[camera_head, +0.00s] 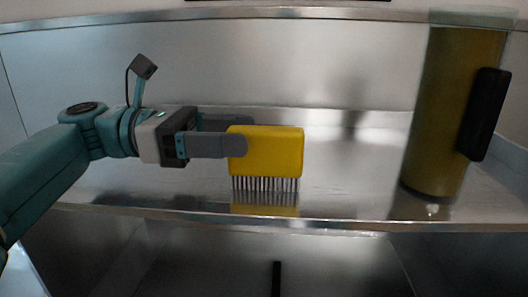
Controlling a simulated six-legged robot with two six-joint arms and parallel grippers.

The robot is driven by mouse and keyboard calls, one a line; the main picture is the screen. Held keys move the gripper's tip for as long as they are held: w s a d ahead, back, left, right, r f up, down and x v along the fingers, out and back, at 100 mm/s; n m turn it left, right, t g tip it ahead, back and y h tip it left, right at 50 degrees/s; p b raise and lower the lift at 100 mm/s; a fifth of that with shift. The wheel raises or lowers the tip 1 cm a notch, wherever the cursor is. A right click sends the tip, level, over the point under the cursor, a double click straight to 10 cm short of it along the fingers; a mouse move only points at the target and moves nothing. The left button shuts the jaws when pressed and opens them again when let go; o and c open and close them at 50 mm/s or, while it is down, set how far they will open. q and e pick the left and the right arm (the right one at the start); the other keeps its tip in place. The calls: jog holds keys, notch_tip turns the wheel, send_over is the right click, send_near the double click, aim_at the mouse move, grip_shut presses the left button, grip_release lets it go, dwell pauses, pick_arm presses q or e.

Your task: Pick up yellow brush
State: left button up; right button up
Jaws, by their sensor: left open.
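The yellow brush (268,150) is a blocky yellow body with dark bristles pointing down, near the front of a shiny metal shelf. Its reflection shows on the metal below the bristles. My left gripper (236,136) comes in from the left with its fingers level at the brush's left side. The nearer grey finger overlaps the brush's left edge; the farther finger goes behind the brush, its tip hidden. The jaws are open, with the left part of the brush seemingly between them. I cannot tell whether either finger touches it. My right gripper is not in view.
A tall yellow-brown container (432,120) with a black handle (484,114) stands on the shelf at the right. The shelf's front edge (330,225) runs just below the brush. The metal between brush and container is clear. A metal wall rises behind.

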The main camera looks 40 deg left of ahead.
aim_at(265, 128)
pick_arm(q)
jog(key=p+x, duration=0.1)
jog(key=x, duration=0.4)
jog(key=shift+d, duration=0.1)
jog(key=shift+s+a, duration=0.1)
jog(key=shift+a, duration=0.15)
jog(key=shift+a+f, duration=0.1)
jog(key=shift+c, duration=0.9)
jog(key=shift+d, duration=0.25)
grip_shut()
jog(key=shift+a, duration=0.2)
